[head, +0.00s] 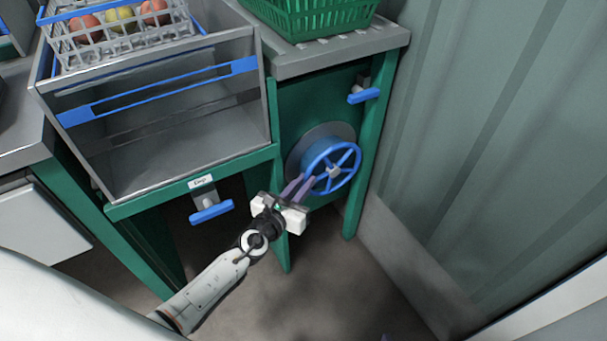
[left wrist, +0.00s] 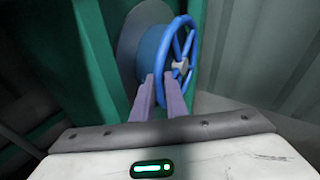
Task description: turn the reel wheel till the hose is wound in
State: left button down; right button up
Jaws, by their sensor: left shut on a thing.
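The blue spoked reel wheel (head: 333,167) stands on the green bench's end panel, in front of a blue drum (head: 314,152) and a grey disc. My left gripper (head: 308,182) reaches in from the lower left. Its two purple fingers are shut on the wheel's near rim. In the left wrist view the fingers (left wrist: 163,90) meet the lower left of the wheel (left wrist: 187,50), beside its pale hub. No loose hose can be made out in either view. My right gripper is not in view.
A blue-handled lever (head: 364,95) sits above the wheel, and another blue handle (head: 211,212) hangs below the grey bin (head: 190,155). A green basket (head: 305,15) stands on the bench top. A corrugated wall (head: 480,130) closes off the right. The floor below is clear.

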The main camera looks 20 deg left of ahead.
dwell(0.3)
pick_arm(q)
jog(key=c, duration=2)
grip_release()
jog(key=shift+c, duration=0.2)
jog(key=shift+s, duration=0.1)
jog(key=d+p+v, duration=0.1)
jog(key=p+v, duration=0.1)
jog(key=v, duration=0.8)
jog(key=shift+a, duration=0.5)
